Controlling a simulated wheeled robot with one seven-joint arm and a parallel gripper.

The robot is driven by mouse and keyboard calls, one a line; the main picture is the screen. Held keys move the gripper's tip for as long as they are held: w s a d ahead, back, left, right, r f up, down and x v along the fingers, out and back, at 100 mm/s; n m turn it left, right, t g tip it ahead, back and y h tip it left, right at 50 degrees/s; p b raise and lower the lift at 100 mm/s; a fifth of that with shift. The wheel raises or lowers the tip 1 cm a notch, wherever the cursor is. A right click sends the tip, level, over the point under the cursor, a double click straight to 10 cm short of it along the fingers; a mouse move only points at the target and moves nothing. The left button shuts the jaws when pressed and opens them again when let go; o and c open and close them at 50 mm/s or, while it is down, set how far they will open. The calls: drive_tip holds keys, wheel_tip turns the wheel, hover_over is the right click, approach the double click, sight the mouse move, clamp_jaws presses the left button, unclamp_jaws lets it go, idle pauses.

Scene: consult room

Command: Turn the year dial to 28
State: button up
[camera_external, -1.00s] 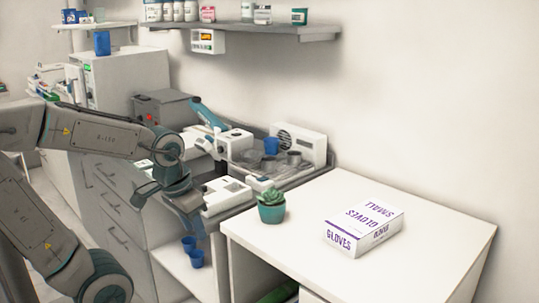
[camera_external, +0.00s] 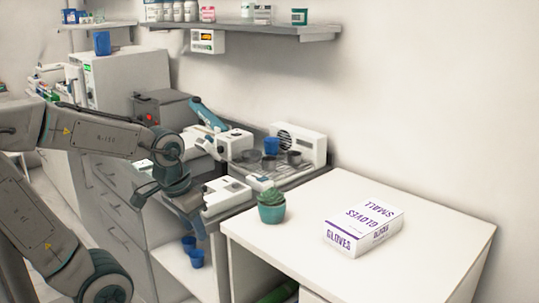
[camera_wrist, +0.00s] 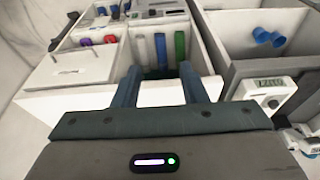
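I cannot clearly make out a dial marked with years or its number. A white device with a small greenish display and a round dark spot (camera_wrist: 268,96) is right of my fingers in the wrist view. A white low device (camera_external: 226,195) stands on the counter beside my gripper in the external view; I cannot tell whether it is the same one. My gripper (camera_wrist: 160,85) points down, its two blue fingers apart with nothing between them. In the external view my gripper (camera_external: 190,212) is at the counter's front edge, partly hidden by my wrist.
Beyond my fingers, a white compartment holds white, blue and green cylinders (camera_wrist: 180,48). A potted plant (camera_external: 271,207) and a glove box (camera_external: 362,228) are on the white table (camera_external: 420,265), whose right side is clear.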

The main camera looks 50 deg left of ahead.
drive_tip(key=w+a+r+n, duration=0.3)
drive_tip(key=w+r+n, duration=0.1)
drive_tip(key=w, duration=0.3)
wheel_tip(320, 180, up, 3)
drive_tip(key=n+g+p, duration=0.2)
drive_tip(key=n+g, duration=0.1)
drive_tip(key=n, duration=1.3)
hover_over(235, 183)
wheel_tip(235, 183, down, 13)
drive_tip(key=shift+a+f+p, duration=0.15)
drive_tip(key=shift+p, duration=0.2)
clamp_jaws()
